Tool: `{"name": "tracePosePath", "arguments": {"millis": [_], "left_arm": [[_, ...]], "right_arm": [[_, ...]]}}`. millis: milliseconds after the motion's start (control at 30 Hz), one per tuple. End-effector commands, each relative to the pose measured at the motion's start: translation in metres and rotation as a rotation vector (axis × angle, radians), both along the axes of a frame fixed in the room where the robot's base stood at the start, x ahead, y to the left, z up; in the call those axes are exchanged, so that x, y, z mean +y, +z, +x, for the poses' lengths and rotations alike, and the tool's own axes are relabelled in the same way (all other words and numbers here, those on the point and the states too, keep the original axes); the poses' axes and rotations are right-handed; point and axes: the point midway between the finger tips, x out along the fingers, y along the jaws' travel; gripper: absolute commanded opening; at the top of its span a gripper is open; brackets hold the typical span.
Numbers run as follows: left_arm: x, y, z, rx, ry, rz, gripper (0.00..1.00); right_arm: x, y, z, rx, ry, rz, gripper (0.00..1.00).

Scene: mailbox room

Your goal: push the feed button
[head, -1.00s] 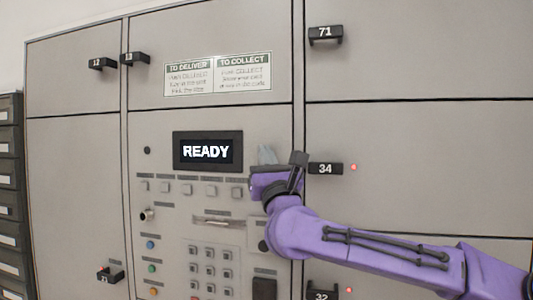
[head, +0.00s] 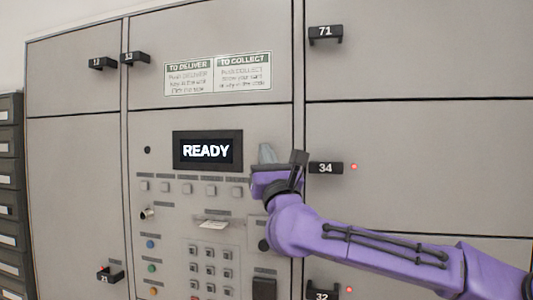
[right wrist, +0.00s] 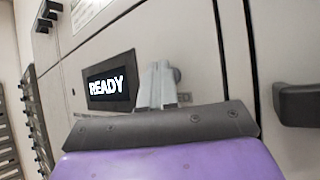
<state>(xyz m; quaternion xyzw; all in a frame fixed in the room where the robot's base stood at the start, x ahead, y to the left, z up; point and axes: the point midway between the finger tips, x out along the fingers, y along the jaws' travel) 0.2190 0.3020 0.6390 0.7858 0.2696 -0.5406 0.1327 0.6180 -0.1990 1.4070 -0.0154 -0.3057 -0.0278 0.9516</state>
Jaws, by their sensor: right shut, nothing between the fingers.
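The panel (head: 165,225) has a screen (head: 207,151) reading READY and a row of small square buttons (head: 188,190) under it. Their labels are too small to read. My right gripper (head: 267,154) is shut and empty, at the panel just right of the screen. In the right wrist view its grey fingertips (right wrist: 158,78) are beside a round grey button-like piece (right wrist: 176,75). My arm and gripper hide part of the panel's right side. My left gripper is not in view.
A white slip (head: 212,224) sticks out of the slot below the buttons. A keypad (head: 210,262) is lower down. Black handles, such as 34 (head: 325,168) and 71 (head: 325,33), stick out from the locker doors to the right.

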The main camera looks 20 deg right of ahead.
Motion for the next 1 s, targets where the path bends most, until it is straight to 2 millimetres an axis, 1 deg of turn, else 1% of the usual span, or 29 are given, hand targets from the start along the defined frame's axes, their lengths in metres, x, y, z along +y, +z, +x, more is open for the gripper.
{"name": "tracePosePath", "arguments": {"millis": [33, 200, 467, 567, 800, 1000], "left_arm": [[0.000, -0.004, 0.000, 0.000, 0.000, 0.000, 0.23], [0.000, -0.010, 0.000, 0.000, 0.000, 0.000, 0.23], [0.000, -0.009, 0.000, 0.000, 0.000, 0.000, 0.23], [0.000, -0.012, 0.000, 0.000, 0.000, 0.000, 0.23], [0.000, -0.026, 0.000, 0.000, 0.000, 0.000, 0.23], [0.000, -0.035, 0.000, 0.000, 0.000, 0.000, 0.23]], "right_arm": [[0.002, -0.002, -0.002, 0.000, 0.001, 0.001, 0.00], [0.007, -0.002, -0.010, -0.001, 0.001, 0.001, 0.00], [0.008, -0.001, -0.011, 0.000, 0.000, 0.000, 0.00], [0.009, -0.002, -0.014, -0.001, 0.001, 0.000, 0.00], [0.023, -0.004, -0.033, -0.002, 0.002, -0.002, 0.00], [0.033, -0.002, -0.049, -0.002, 0.001, 0.000, 0.00]]}}
